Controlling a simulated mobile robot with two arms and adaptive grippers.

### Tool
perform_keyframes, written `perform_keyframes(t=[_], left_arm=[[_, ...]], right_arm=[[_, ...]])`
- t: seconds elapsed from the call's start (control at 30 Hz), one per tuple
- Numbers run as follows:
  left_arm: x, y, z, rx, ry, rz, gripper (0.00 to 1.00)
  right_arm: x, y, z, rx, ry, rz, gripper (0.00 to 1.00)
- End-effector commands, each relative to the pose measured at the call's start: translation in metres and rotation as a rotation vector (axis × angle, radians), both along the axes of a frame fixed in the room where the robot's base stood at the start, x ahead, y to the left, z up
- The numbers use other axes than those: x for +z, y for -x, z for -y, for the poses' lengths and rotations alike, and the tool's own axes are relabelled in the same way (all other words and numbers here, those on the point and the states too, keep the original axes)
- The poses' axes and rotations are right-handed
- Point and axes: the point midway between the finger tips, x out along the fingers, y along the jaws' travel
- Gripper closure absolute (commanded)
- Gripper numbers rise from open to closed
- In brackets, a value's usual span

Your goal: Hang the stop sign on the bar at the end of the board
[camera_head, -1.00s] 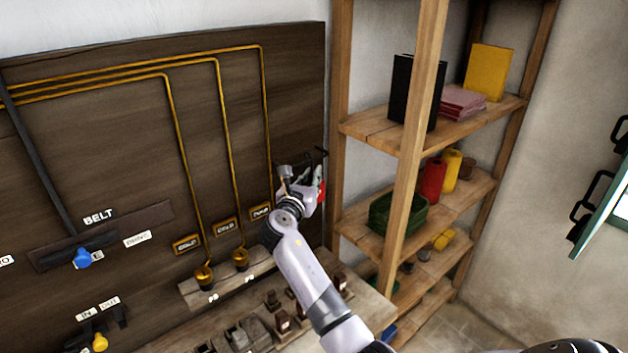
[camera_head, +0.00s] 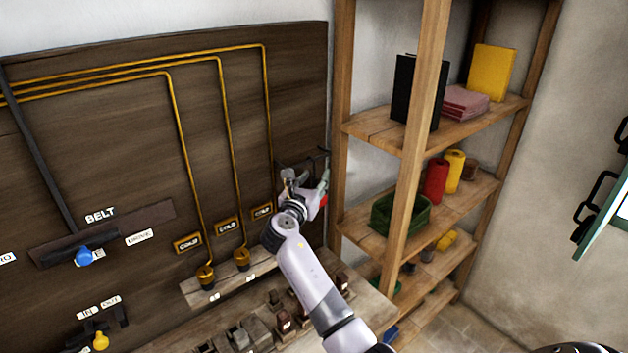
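My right gripper (camera_head: 316,186) is at the right end of the dark wooden board (camera_head: 120,130), close to the dark bar (camera_head: 316,155) that sticks out there. A small red part of the stop sign (camera_head: 323,200) shows beside the gripper. Most of the sign is hidden behind the gripper and wrist. The fingers are small and partly hidden, so I cannot tell whether they are closed on the sign or whether the sign touches the bar. My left gripper is not in view.
A wooden shelf rack (camera_head: 424,100) stands close to the right of the gripper, with a green crate (camera_head: 400,214) and red and yellow containers on it. Below the arm is a ledge (camera_head: 365,300) with several small blocks. A blue-knobbed lever (camera_head: 84,256) is on the board at left.

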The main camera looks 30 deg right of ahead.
Motion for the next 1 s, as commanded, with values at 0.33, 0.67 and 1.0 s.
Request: perform_keyframes(t=[0.33, 0.67, 1.0], left_arm=[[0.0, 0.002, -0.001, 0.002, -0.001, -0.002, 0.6], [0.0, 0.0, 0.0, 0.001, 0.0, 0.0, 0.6], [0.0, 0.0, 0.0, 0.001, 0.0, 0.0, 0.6]], right_arm=[[-0.001, 0.005, -0.007, 0.001, -0.001, -0.001, 0.63], [0.0, 0.045, -0.059, 0.003, -0.003, -0.001, 0.63], [0.002, 0.072, -0.093, 0.0, -0.001, -0.001, 0.63]])
